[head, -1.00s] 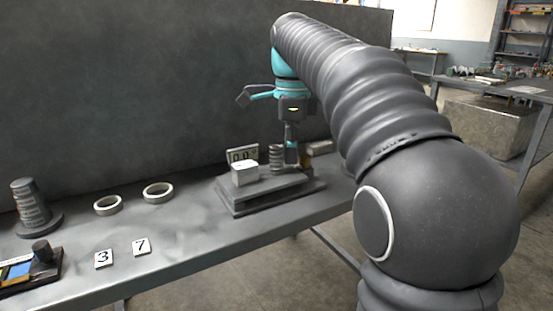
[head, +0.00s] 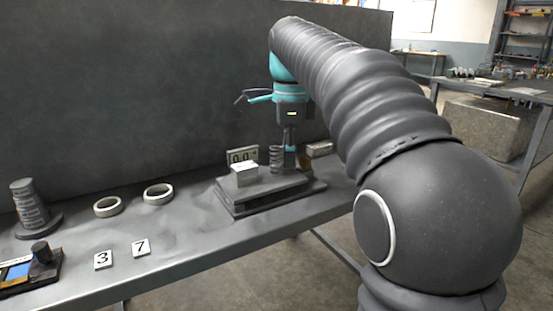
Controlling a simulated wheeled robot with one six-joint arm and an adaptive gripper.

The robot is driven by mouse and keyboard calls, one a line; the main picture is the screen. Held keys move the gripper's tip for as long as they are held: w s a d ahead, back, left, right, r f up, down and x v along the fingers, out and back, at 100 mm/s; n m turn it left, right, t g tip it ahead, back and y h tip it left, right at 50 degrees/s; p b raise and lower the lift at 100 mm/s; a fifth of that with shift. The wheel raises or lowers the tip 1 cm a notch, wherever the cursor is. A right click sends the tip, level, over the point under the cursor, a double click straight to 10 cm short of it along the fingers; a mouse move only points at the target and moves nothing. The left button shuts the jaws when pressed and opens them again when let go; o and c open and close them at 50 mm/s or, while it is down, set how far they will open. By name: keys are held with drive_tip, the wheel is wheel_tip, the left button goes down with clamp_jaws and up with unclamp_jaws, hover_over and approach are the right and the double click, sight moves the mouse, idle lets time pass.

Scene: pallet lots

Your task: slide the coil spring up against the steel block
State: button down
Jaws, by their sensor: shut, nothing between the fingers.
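The coil spring (head: 275,160) stands upright and grey on the low dark platform (head: 240,205). A bright silver-white block (head: 243,176), which looks like the steel block, sits to its left and nearer the front, with a small gap between them in this view. My gripper (head: 290,163) points down, shut and empty, just right of the spring. I cannot tell whether its fingers touch the spring. The fingertips are small and partly hard to make out.
A display reading zeros (head: 243,156) stands behind the block. A grey box (head: 319,149) is at the right. Two pale rings (head: 158,193), number tiles (head: 141,249) and a stack of dark discs (head: 31,205) lie to the left. A dark panel (head: 150,90) rises behind the bench.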

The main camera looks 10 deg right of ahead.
sight(280, 145)
drive_tip(key=shift+s+a, duration=0.3)
drive_tip(key=shift+a, duration=0.55)
drive_tip(key=shift+s+a, duration=0.25)
drive_tip(key=shift+a, duration=0.55)
idle(1.7)
drive_tip(key=shift+w+d+p, duration=0.2)
drive_tip(key=shift+d+p, duration=0.4)
drive_tip(key=shift+r, duration=0.1)
wheel_tip(280, 145, up, 3)
drive_tip(key=p, duration=0.2)
drive_tip(key=shift+p, duration=0.4)
drive_tip(key=shift+r, duration=2.4)
